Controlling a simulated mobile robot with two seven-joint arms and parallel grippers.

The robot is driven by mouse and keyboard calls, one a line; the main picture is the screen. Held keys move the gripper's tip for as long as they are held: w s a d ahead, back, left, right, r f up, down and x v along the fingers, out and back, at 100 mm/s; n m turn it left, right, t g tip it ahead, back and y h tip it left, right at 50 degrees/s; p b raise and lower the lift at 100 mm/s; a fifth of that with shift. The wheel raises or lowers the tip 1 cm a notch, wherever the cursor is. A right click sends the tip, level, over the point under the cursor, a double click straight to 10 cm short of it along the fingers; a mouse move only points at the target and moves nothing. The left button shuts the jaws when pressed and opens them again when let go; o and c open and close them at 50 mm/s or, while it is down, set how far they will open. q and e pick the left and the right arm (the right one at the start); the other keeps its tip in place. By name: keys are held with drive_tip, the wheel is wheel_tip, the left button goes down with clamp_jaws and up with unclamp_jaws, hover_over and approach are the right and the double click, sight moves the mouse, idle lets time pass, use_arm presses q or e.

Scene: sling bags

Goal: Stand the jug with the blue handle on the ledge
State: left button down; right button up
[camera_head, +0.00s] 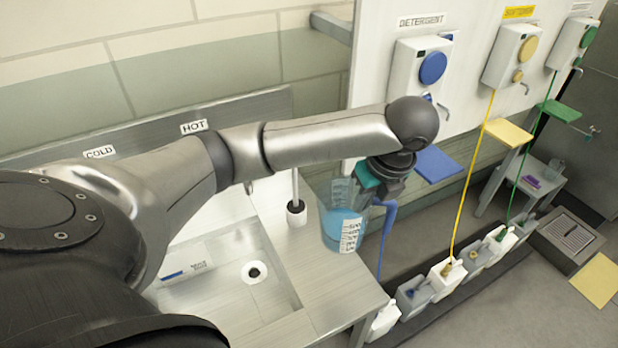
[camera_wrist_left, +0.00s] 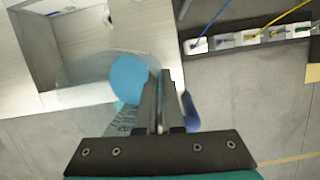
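The clear jug (camera_head: 343,222) holds blue liquid and has a white scale label and a blue handle (camera_head: 388,216). It looks about upright at the right end of the steel sink counter; I cannot tell whether its base touches. My left gripper (camera_head: 386,178) is at the handle side of the jug, its fingers partly hidden by the wrist. In the left wrist view the fingers (camera_wrist_left: 160,105) are close together at the jug's handle side, with blue liquid (camera_wrist_left: 128,80) on their left and blue handle on their right. A blue ledge (camera_head: 437,164) sticks out below the detergent dispenser. My right gripper is not in view.
Yellow (camera_head: 508,131) and green (camera_head: 562,110) ledges sit farther right. Coloured hoses run down to several canisters (camera_head: 446,274) on a floor rack. The blue ledge's top looks clear.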

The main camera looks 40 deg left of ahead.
sight(364, 230)
use_arm(q)
drive_tip(key=shift+w+a+r+m+p, duration=0.2)
drive_tip(key=shift+a+r+m+p, duration=0.35)
drive_tip(key=shift+m, duration=0.35)
wheel_tip(364, 230, down, 20)
drive_tip(key=shift+r+b, duration=0.1)
drive_tip(key=shift+b, duration=0.9)
drive_tip(key=c, duration=1)
unclamp_jaws()
drive_tip(key=shift+a, duration=0.1)
drive_tip(key=shift+c, duration=0.2)
drive_tip(key=p+v, duration=0.1)
drive_tip(key=v, duration=1.1)
drive_tip(key=shift+s+a+p, duration=0.15)
drive_tip(key=shift+s+p, duration=0.1)
drive_tip(key=shift+p, duration=0.1)
